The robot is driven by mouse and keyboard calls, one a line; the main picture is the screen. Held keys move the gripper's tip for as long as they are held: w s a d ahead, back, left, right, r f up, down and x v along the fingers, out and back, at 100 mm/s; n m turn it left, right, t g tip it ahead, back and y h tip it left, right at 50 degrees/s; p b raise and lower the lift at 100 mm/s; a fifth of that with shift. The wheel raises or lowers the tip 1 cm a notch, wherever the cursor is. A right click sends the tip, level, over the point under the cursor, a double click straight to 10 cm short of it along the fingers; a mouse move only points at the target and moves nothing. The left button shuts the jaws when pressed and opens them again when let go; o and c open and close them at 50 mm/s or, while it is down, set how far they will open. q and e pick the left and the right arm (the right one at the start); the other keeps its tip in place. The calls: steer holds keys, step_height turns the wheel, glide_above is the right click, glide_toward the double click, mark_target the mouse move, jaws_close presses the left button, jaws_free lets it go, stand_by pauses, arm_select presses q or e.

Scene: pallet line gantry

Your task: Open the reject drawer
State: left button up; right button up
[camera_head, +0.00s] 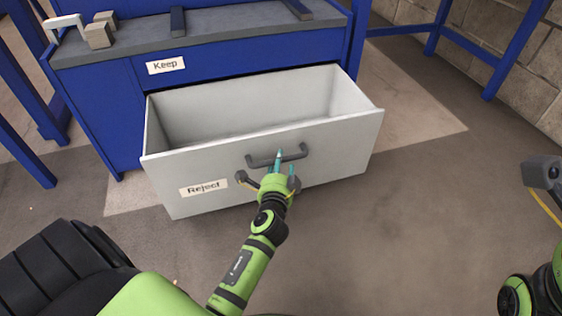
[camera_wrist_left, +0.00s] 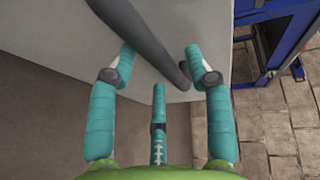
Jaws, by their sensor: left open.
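The reject drawer (camera_head: 335,141) is a light grey box labelled "Reject", pulled well out of the blue cabinet (camera_head: 100,110). Its inside is empty as far as I see. A dark bar handle (camera_head: 294,155) is on its front face. My left gripper (camera_head: 283,160) is at the handle with its teal fingers open. In the left wrist view the handle (camera_wrist_left: 140,40) runs diagonally in front of the open fingers of my left gripper (camera_wrist_left: 160,65). I cannot tell whether they touch it. Part of my right arm shows at the right edge, but its fingers do not show clearly.
Above the reject drawer is a closed blue front labelled "Keep" (camera_head: 166,65). Small beige blocks (camera_head: 99,36) and dark strips lie on the grey cabinet top (camera_head: 230,25). Blue frame legs (camera_head: 515,50) stand at both sides. The floor (camera_head: 430,200) right of the drawer is clear.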

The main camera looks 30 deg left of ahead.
arm_select(q)
steer(key=shift+v, duration=2.75)
